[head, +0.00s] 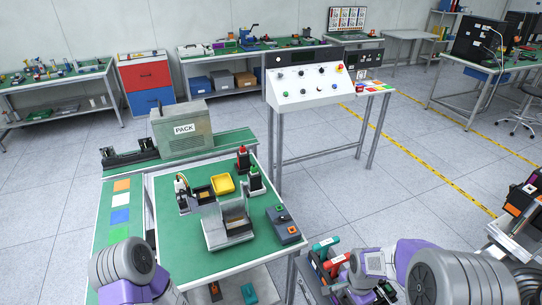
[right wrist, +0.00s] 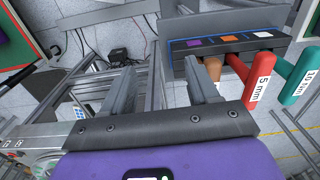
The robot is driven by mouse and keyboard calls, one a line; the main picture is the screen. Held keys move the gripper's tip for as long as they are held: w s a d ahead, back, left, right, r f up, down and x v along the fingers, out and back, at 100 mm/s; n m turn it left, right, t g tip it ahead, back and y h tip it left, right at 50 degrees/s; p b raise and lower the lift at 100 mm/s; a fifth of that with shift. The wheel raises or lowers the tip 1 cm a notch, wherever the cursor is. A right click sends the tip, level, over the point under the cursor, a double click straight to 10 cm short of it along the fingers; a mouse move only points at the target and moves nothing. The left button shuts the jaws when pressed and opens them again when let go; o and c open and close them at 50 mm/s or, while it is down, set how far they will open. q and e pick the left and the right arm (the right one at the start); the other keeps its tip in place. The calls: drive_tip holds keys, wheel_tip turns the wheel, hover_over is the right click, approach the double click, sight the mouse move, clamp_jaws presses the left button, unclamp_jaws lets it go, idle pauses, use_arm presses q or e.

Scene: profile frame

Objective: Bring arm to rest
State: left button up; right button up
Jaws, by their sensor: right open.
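My right gripper (right wrist: 160,83) is open in the right wrist view, with nothing between its two grey fingers. Its right finger is close to a brown-orange handle (right wrist: 239,68) at the tool rack (right wrist: 225,44); I cannot tell if they touch. A red handle marked 5 mm (right wrist: 265,63) and a teal handle (right wrist: 302,72) stick out farther right. In the head view my right arm (head: 405,262) comes in at the lower right, over the rack area. My left arm (head: 125,265) is at the lower left; its fingers do not show.
A green-topped bench (head: 170,250) carries a grey fixture (head: 228,225), a yellow tray (head: 222,184) and a grey button box (head: 284,225). A control console (head: 308,80) stands behind. Open floor (head: 420,185) lies to the right, crossed by a yellow line.

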use_arm(q)
drive_tip(key=f+b, duration=0.2)
drive_tip(key=w+f+b, duration=0.1)
drive_tip(key=f+b, duration=0.1)
drive_tip(key=shift+f, duration=0.3)
use_arm(e)
drive_tip(key=s+a+f+n+y, duration=0.1)
drive_tip(key=s+a+f+n, duration=0.2)
drive_tip(key=f, duration=0.4)
drive_tip(key=s+a+f+n+y, duration=0.1)
drive_tip(key=s+a+f+n, duration=0.2)
drive_tip(key=f, duration=0.5)
drive_tip(key=s+a+f+n+y, duration=0.2)
drive_tip(key=s+a+f+n, duration=0.1)
drive_tip(key=a+f, duration=0.3)
drive_tip(key=shift+s+a+f+n, duration=0.2)
drive_tip(key=shift+s+f+n, duration=0.2)
drive_tip(key=shift+f+n, duration=0.35)
